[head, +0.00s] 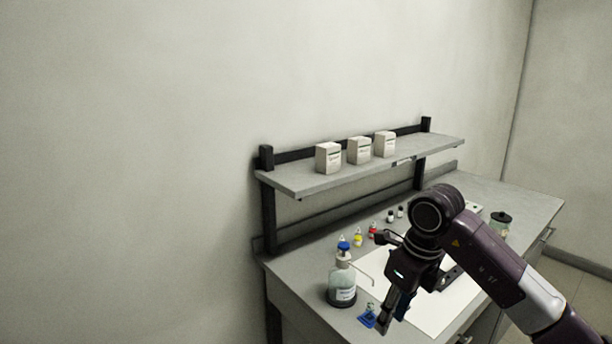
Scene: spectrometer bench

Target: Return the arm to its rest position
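My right arm comes in from the lower right and reaches over the bench (300,268). My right gripper (394,312) points down near the bench's front edge. My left arm and gripper are not in view.
A wash bottle (342,288) with a blue top stands left of the gripper. Small bottles, including a yellow-labelled one (358,239), stand behind. A white mat (437,312) lies under the arm. A dark-lidded jar (500,224) stands right. The shelf (290,182) holds three boxes (359,150).

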